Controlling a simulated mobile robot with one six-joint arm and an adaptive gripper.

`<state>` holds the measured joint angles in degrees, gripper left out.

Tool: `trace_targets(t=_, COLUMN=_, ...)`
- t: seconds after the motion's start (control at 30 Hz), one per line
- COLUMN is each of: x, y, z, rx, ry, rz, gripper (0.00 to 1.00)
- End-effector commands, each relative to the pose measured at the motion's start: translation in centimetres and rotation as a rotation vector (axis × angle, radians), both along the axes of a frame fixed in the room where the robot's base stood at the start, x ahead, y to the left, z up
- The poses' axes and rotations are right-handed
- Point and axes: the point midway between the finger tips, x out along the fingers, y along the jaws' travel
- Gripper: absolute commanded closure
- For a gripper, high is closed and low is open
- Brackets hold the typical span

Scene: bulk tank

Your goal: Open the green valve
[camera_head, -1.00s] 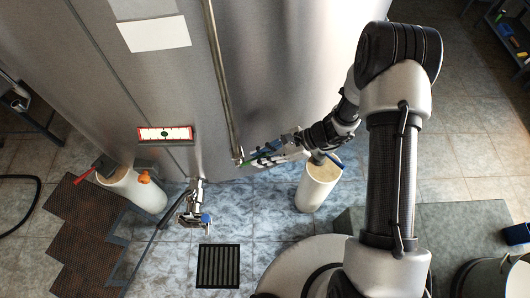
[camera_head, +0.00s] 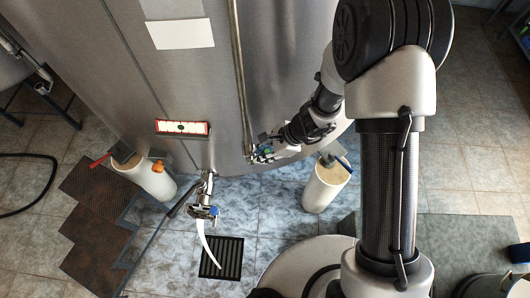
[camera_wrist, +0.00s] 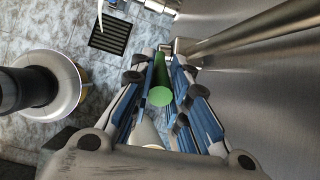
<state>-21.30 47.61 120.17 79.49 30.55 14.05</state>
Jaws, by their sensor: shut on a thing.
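The green valve handle (camera_wrist: 160,94) shows in the wrist view as a green bar with a round end, between the blue-padded fingers. My gripper (camera_wrist: 166,66) is shut on it. In the head view my gripper (camera_head: 262,153) is at the lower front of the steel tank (camera_head: 290,60), by the lower end of a vertical pipe (camera_head: 241,80). A metal outlet (camera_head: 203,200) with a blue part hangs from the tank's bottom. A white stream (camera_head: 205,243) runs from it towards the floor drain (camera_head: 234,258). The fingers hide part of the valve.
A cream cylinder (camera_head: 325,187) stands on the floor right of my gripper. Another (camera_head: 152,178), with red and orange items, stands left. Brown mats (camera_head: 97,228) and a dark hose lie at the left.

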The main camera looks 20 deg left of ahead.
Motion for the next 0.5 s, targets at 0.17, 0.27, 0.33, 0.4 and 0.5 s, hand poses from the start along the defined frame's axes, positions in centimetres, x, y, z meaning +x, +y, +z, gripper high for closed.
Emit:
trace_targets(t=0.17, x=-0.02, y=-0.08, z=-0.1, rx=-0.002, ry=0.001, rz=-0.001, gripper=1.0)
trace_targets(t=0.27, x=-0.02, y=-0.08, z=-0.1, rx=-0.002, ry=0.001, rz=-0.001, gripper=0.83)
trace_targets(t=0.33, x=-0.03, y=-0.08, z=-0.11, rx=-0.002, ry=0.001, rz=-0.001, gripper=0.78)
trace_targets(t=0.4, x=-0.03, y=-0.08, z=-0.11, rx=-0.002, ry=0.001, rz=-0.001, gripper=0.74)
trace_targets(t=0.5, x=-0.03, y=-0.08, z=-0.11, rx=-0.002, ry=0.001, rz=-0.001, gripper=0.67)
